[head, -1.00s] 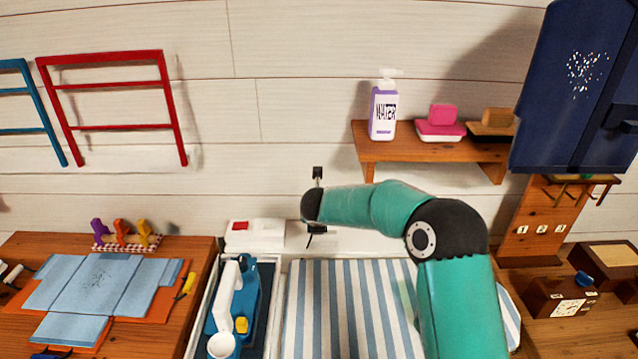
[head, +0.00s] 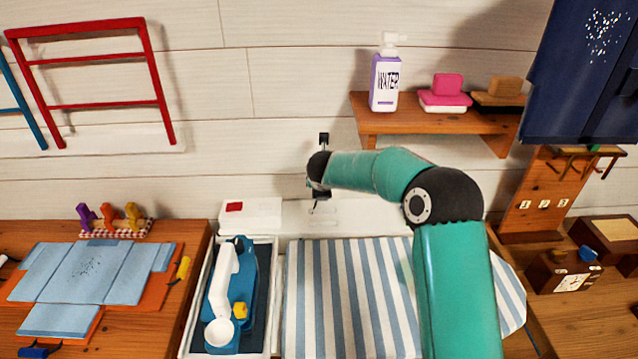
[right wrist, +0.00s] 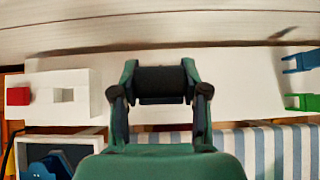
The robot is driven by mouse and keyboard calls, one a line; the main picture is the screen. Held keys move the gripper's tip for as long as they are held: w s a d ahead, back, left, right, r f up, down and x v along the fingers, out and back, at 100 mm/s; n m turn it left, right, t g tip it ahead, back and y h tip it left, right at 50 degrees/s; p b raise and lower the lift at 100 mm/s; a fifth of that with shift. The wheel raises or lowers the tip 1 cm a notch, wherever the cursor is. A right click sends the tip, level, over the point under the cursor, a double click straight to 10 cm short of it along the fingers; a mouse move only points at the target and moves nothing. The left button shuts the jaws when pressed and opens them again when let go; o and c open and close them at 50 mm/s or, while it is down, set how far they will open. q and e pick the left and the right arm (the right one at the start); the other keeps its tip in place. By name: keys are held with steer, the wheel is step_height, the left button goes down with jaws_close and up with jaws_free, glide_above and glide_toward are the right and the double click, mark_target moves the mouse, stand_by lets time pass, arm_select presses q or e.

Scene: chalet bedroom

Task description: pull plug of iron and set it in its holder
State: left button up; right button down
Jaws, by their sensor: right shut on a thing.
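The blue and white iron (head: 247,262) lies in a grey-rimmed tray (head: 270,300) with dark lining. My right gripper (head: 323,140) is in front of the wall, right of a white box (head: 262,217) with a red switch. In the right wrist view the gripper (right wrist: 161,85) is shut around a dark block, seemingly the plug, mostly hidden by the fingers. My left gripper is out of view.
Blue (right wrist: 302,60) and green (right wrist: 304,102) open clips stand at the right in the right wrist view. A striped board (head: 345,300) lies below my arm. Folded blue cloth (head: 85,272) lies at left.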

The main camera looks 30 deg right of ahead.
steer(key=shift+f+b, duration=2.45)
steer(key=shift+f, duration=0.15)
steer(key=shift+f+b, duration=0.5)
steer(key=shift+f, duration=0.2)
steer(key=shift+f, duration=0.15)
steer(key=c, duration=0.5)
jaws_free()
